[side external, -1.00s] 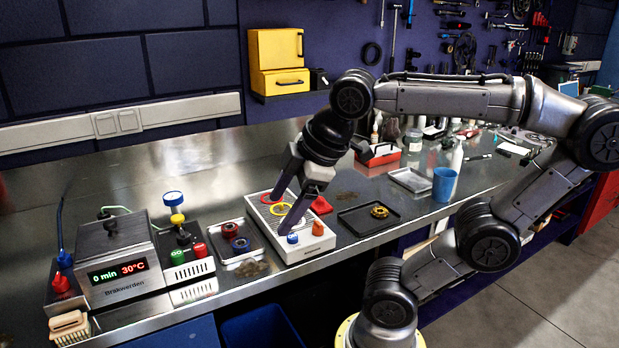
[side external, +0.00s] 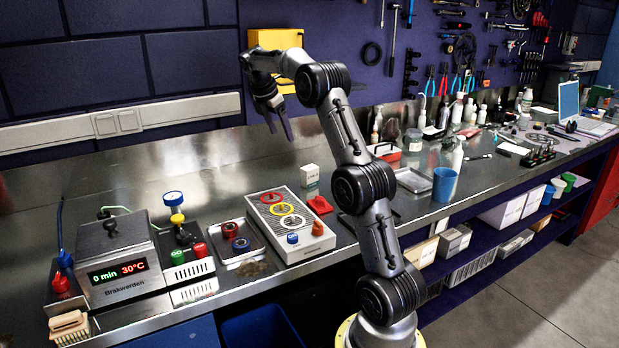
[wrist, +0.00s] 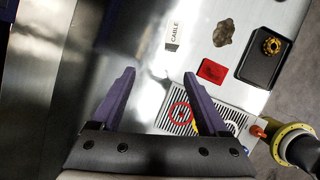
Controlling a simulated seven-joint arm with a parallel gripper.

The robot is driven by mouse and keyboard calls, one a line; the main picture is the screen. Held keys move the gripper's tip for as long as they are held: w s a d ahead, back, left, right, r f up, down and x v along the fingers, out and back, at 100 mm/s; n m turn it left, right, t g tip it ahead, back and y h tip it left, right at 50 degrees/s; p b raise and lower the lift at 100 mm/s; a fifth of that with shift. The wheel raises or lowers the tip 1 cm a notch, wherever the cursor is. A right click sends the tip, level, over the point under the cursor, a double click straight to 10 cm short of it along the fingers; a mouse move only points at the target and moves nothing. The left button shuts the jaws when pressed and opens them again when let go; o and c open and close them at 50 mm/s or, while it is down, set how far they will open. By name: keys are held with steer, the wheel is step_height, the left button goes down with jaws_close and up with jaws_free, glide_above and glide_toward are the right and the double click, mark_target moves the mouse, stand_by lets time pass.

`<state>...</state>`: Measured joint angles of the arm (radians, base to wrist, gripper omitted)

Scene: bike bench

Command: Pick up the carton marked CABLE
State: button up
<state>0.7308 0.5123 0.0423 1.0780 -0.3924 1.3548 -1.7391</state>
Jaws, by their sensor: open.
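The small white carton marked CABLE (wrist: 174,33) stands on the steel bench, and its label reads clearly in the wrist view. In the side view the carton (side external: 310,176) stands behind the red cloth, near the back of the bench. My gripper (side external: 281,136) is raised high over the back of the bench, to the left of the carton and well above it. Its purple fingers (wrist: 164,84) are spread apart with nothing between them. In the wrist view the carton lies beyond the fingertips, slightly right of the middle.
A white box with coloured rings (side external: 290,222) and a red cloth (side external: 319,205) lie in front of the carton. The wrist view shows a dark tray with a golden cog (wrist: 270,50). A blue cup (side external: 444,185) stands to the right. A heater unit (side external: 118,262) stands at left.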

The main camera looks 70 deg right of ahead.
steer(key=g, duration=0.1)
glide_toward(307, 168)
steer(key=shift+m+y, duration=0.4)
steer(key=shift+y, duration=0.1)
steer(key=x, duration=0.7)
steer(key=shift+w+d+r, duration=0.1)
steer(key=shift+d+r, duration=0.05)
steer(key=shift+d, duration=0.15)
steer(key=shift+x, duration=2.8)
steer(key=shift+r, duration=0.1)
jaws_close()
